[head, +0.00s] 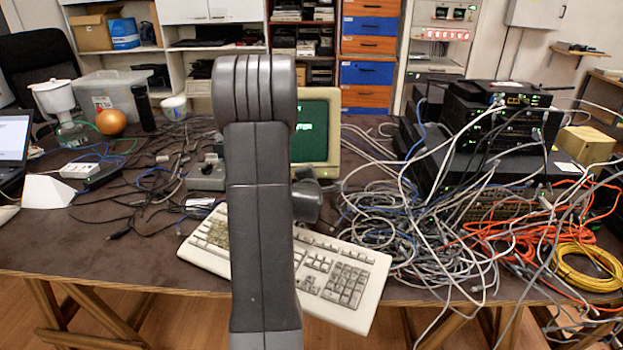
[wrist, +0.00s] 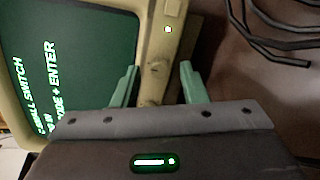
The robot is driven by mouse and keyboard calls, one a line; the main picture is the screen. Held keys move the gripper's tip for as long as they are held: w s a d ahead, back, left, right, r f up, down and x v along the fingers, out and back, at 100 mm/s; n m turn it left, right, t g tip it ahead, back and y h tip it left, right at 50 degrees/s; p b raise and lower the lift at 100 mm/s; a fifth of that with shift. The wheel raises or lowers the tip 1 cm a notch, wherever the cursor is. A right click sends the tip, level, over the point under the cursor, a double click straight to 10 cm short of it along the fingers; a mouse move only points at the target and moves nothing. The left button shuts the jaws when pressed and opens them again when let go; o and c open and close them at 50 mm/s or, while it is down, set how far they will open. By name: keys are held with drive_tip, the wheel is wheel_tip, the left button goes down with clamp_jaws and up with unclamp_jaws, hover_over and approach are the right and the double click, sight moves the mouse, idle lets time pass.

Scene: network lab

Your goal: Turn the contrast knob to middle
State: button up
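The beige monitor (head: 334,145) with a dark green screen stands behind the keyboard, partly hidden by my arm in the head view. In the wrist view its screen (wrist: 70,50) shows green text, turned on its side. The bezel carries a small lit indicator (wrist: 168,29). A small round feature (wrist: 155,66), possibly the contrast knob, sits on the bezel between my fingertips; its setting is too small to read. My gripper (wrist: 159,67) is open, with its two pale green fingers apart on either side of that feature. Whether they touch the bezel is unclear.
A beige keyboard (head: 345,280) lies in front of the monitor. A heap of grey cables (head: 400,225) fills the table to the right, by stacked network gear (head: 500,125). A grey box (head: 206,175) and loose black cables lie to the left. Dark cables (wrist: 275,30) show in the wrist view.

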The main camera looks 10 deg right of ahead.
drive_tip(key=v, duration=1.3)
drive_tip(key=shift+s+r, duration=0.2)
drive_tip(key=shift+s, duration=0.15)
drive_tip(key=shift+a, duration=0.1)
drive_tip(key=x, duration=1.3)
drive_tip(key=shift+w+f, duration=0.15)
drive_tip(key=shift+w, duration=0.2)
